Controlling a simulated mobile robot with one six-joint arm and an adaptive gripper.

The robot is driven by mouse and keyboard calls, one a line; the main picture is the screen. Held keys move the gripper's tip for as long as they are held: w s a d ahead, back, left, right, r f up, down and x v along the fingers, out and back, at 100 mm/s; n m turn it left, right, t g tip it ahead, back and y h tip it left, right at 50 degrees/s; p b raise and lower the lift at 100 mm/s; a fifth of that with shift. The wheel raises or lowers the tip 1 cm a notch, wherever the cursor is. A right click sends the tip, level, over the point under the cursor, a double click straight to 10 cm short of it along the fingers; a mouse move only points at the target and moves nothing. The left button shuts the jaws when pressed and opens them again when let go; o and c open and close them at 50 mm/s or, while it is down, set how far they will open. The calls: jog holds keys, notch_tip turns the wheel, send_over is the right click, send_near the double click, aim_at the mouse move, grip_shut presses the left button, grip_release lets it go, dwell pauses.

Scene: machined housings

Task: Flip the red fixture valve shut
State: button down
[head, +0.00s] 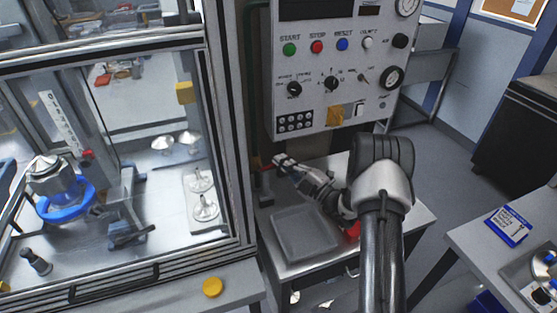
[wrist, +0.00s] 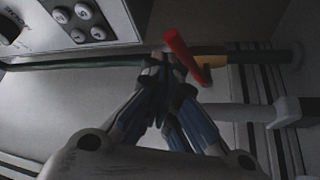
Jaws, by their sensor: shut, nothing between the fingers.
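The red valve handle (wrist: 187,55) shows in the wrist view, slanting across a horizontal pipe (wrist: 100,62) just past my fingertips. In the head view a small red part (head: 267,168) of it shows beside the machine's frame, below the control panel. My gripper (head: 278,159) is shut and empty there, close to the handle. In the wrist view my gripper (wrist: 168,66) has its fingertips together at the handle's left side. I cannot tell whether they touch it. The valve body is partly hidden by my fingers.
The control panel (head: 335,65) with buttons and dials stands above the valve. The glass-fronted machine (head: 150,90) is close on the left. A red object (head: 352,231) is partly hidden by my arm.

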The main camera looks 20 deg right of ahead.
jog(key=shift+d+f+b, duration=0.3)
jog(key=shift+d+f, duration=0.05)
jog(key=shift+f, duration=0.45)
jog(key=shift+d+f+b, duration=0.25)
jog(key=shift+d+f, duration=0.1)
jog(key=shift+f, duration=0.4)
jog(key=shift+s+f, duration=0.15)
jog(key=shift+f, duration=0.05)
jog(key=v, duration=1.1)
jog(key=shift+s+d, duration=0.25)
jog(key=shift+s, duration=0.1)
jog(key=shift+r, duration=0.15)
